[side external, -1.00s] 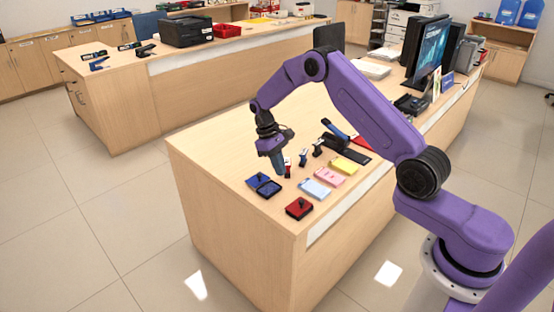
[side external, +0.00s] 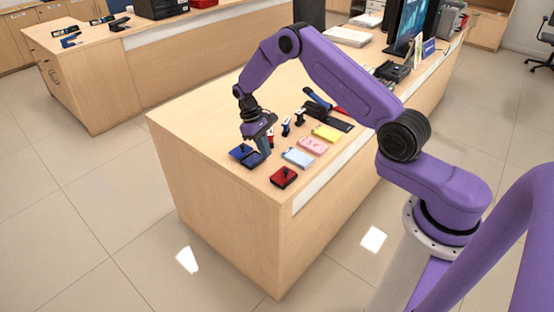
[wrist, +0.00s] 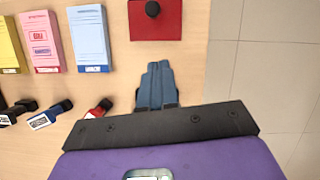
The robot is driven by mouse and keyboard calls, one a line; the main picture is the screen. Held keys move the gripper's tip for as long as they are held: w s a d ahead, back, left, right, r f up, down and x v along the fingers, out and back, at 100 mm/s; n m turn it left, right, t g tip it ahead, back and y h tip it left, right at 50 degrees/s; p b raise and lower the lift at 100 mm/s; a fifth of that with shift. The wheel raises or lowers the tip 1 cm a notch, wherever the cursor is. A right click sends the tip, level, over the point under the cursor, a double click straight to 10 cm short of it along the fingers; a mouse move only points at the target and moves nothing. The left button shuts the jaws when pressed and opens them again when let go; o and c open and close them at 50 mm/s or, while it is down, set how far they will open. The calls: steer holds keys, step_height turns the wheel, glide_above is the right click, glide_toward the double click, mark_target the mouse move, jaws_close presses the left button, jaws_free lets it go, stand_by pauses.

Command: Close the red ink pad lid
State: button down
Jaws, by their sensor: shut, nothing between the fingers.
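The red ink pad (side external: 284,178) sits near the counter's front corner. It looks like one flat red block with a black knob on top, and its lid looks shut. In the wrist view the red ink pad (wrist: 155,27) is at the top, partly cut off by the frame edge. My gripper (side external: 266,152) is shut and empty, pointing down behind the red pad and beside the blue ink pad. In the wrist view the fingertips of my gripper (wrist: 158,66) are together, just below the red pad in the picture; there is a visible gap between them.
A blue ink pad (side external: 240,151) lies open left of my gripper. Blue (side external: 297,157), pink (side external: 313,145) and yellow (side external: 326,132) pads of slips line the right side. The counter's front edge is close to the red pad.

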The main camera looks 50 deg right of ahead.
mark_target(285, 169)
steer(key=shift+x, duration=1)
steer(key=shift+s+d+f, duration=0.1)
steer(key=shift+s+f, duration=0.1)
steer(key=shift+s, duration=0.1)
steer(key=shift+s+d+f, duration=0.1)
steer(key=shift+s, duration=0.75)
steer(key=shift+s+d, duration=0.15)
steer(key=shift+s, duration=0.65)
steer(key=shift+s, duration=0.1)
steer(key=shift+s, duration=1)
